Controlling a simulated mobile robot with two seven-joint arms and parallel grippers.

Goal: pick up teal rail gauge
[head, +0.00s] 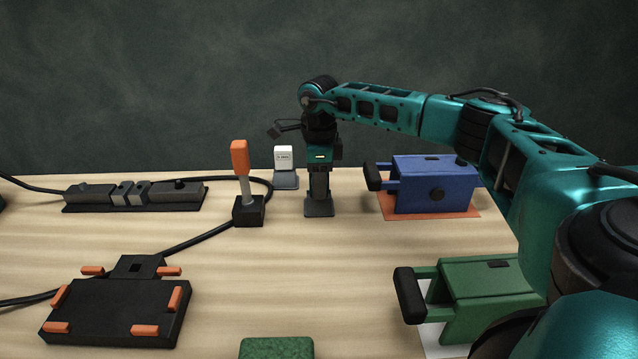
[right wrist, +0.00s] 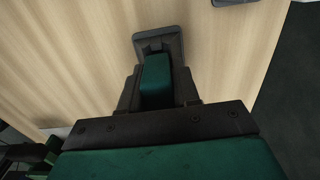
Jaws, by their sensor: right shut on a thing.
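The teal rail gauge (right wrist: 156,82) is a slim upright teal block in the right wrist view. My right gripper (head: 319,190) is pointing down and shut on it, with a dark finger on each side. The gauge stands at or just above a small dark grey stand (head: 319,209), which also shows in the right wrist view (right wrist: 172,44). I cannot tell whether the gauge still touches the stand. In the head view the gripper mostly hides the gauge. My left gripper is not in view.
Left of the gripper are a white block (head: 284,158) on a grey stand and an orange-handled lever (head: 240,160). A blue fixture (head: 435,184) stands to the right, a green one (head: 480,295) nearer. A black tray (head: 115,312) lies front left.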

